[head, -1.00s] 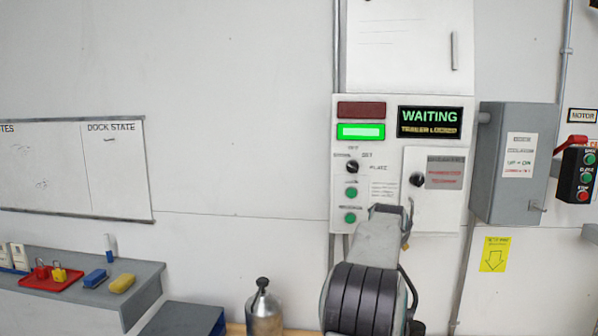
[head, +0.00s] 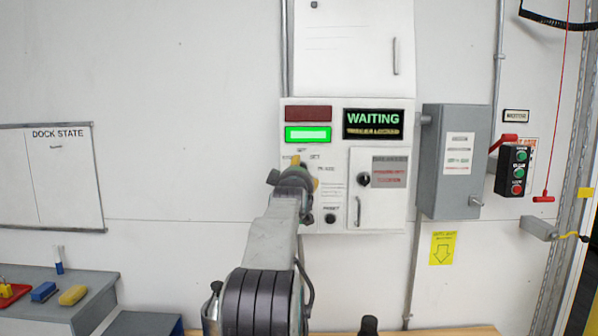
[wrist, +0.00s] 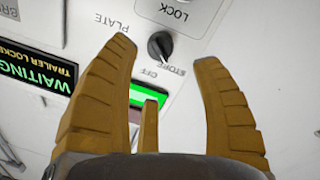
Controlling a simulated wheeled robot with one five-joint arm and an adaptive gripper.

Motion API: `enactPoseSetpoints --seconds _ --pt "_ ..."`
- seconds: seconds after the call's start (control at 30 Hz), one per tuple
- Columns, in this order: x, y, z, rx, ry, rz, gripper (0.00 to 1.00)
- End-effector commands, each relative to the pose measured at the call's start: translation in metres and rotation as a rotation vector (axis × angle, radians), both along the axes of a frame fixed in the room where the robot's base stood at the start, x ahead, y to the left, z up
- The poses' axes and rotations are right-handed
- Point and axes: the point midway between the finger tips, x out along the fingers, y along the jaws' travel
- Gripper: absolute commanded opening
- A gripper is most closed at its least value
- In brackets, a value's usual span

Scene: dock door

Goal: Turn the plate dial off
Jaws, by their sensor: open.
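The plate dial (wrist: 160,47) is a black knob on the white control panel (head: 285,215). In the wrist view it shows upside down, with the words PLATE, OFF and STORE near it; I cannot clearly tell which way its pointer faces. In the head view my gripper hides it. My gripper (head: 303,172) is in front of the panel's left part; its tan fingers (wrist: 167,52) are spread apart and empty. The dial lies between the fingertips in the wrist view, with no finger visibly touching it.
A green lamp (head: 308,134) is lit below a dark red lamp (head: 308,113). The display (head: 373,123) reads WAITING. A second black knob (head: 364,180) sits on a white cover to the right. A grey box (head: 450,150) stands further right.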

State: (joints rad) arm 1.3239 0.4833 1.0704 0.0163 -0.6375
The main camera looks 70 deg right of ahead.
Motion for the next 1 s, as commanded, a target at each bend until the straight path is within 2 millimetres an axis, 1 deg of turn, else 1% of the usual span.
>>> enactPoseSetpoints --seconds 0.27,0.57,0.87,1.0 --pt "0.002 -0.008 0.003 -0.008 0.037 0.000 0.60" --pt "0.008 -0.030 0.005 -0.006 0.037 0.000 0.60" --pt "0.012 -0.049 0.003 -0.006 0.037 0.000 0.60" --pt "0.015 -0.060 0.002 -0.008 0.035 -0.001 0.60"
